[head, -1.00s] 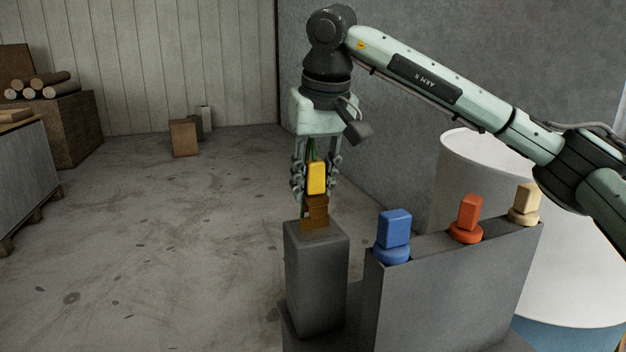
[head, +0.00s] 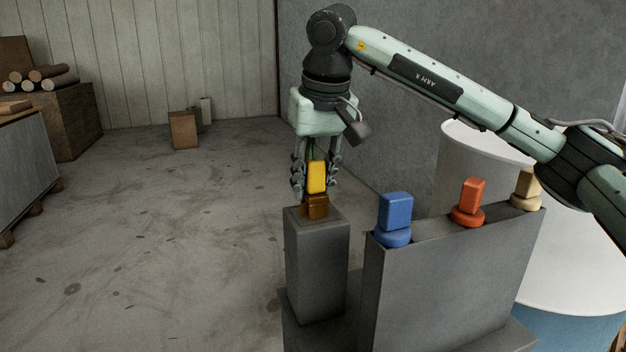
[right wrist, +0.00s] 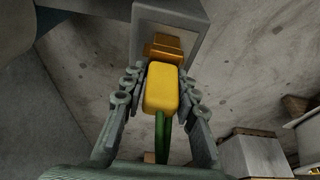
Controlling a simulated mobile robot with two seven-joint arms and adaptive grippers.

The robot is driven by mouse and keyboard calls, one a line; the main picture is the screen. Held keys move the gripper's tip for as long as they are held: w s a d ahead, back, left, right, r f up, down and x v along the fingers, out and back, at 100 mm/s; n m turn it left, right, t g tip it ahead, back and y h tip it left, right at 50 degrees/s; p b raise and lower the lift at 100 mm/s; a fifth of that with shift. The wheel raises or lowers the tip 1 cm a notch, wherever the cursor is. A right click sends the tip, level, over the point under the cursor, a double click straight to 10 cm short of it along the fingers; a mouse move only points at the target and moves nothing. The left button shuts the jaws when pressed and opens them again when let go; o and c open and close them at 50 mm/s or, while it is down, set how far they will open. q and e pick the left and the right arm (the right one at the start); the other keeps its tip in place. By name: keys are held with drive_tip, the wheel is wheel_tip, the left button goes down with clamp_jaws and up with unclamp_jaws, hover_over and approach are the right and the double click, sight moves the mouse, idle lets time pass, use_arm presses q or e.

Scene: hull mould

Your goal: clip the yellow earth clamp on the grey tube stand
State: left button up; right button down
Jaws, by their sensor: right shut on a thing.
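The yellow earth clamp (head: 316,178) has a yellow upper block and an orange-brown lower part. My right gripper (head: 316,184) points down and is shut on the yellow block, its fingers on either side. The clamp is upright over the top of the grey tube stand (head: 317,270), with its brown part at the top face. I cannot tell whether it touches. In the right wrist view the clamp (right wrist: 160,88) sits between the fingers (right wrist: 158,92), and the stand (right wrist: 170,18) lies beyond it. My left gripper is not in view.
A grey wall block (head: 440,290) beside the stand carries a blue piece (head: 396,210), a red piece (head: 471,193) and a beige piece (head: 527,182) on top. A large white drum (head: 580,260) stands behind it. The floor to the left is open.

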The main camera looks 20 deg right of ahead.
drive_tip(key=c, duration=1.1)
unclamp_jaws()
drive_tip(key=v, duration=1.2)
